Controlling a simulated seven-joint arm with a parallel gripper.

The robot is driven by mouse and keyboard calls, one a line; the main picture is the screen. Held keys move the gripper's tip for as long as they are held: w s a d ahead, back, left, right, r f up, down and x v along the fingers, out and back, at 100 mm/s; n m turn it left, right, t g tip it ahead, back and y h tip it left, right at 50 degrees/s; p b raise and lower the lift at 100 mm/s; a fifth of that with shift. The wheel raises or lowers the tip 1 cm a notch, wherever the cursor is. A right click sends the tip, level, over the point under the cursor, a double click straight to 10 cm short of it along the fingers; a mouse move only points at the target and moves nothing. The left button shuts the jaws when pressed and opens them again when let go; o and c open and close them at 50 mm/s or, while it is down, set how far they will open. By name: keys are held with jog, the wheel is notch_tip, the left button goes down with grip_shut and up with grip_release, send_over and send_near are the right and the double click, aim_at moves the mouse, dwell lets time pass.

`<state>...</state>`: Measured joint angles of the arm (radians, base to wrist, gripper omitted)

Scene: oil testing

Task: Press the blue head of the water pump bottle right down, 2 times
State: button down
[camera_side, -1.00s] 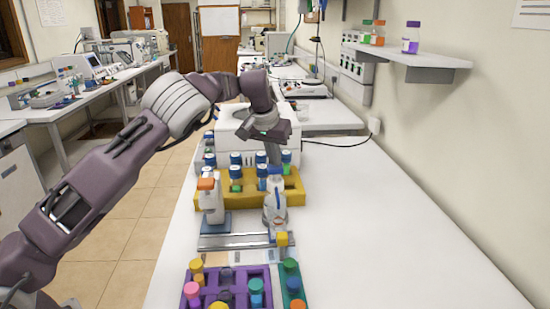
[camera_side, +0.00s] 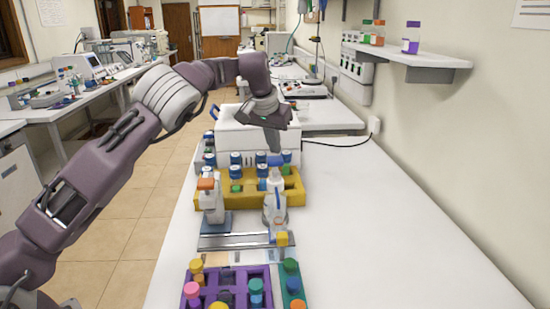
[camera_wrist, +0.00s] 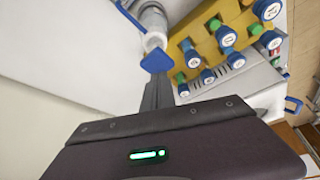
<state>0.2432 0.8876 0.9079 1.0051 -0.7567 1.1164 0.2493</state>
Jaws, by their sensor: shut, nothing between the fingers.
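The water pump bottle (camera_side: 274,208) is white and stands upright, with its blue head (camera_side: 275,161) on top. In the wrist view the blue head (camera_wrist: 155,61) lies right at my fingertips, with the white bottle (camera_wrist: 152,22) beyond it. My gripper (camera_side: 276,151) is shut and empty, pointing down just above the blue head. I cannot tell whether the fingertips touch it. The head stands raised on its neck. A similar white bottle with an orange head (camera_side: 207,184) stands to the left on a blue base.
A yellow rack (camera_side: 294,192) with several blue- and green-capped vials is right behind the bottle. A metal rail (camera_side: 225,241) lies in front, then a purple rack (camera_side: 235,276) of coloured caps. The table to the right is clear.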

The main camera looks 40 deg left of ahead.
aim_at(275, 159)
jog(key=shift+f, duration=1.9)
jog(key=shift+r, duration=1.95)
jog(key=shift+r, duration=1.2)
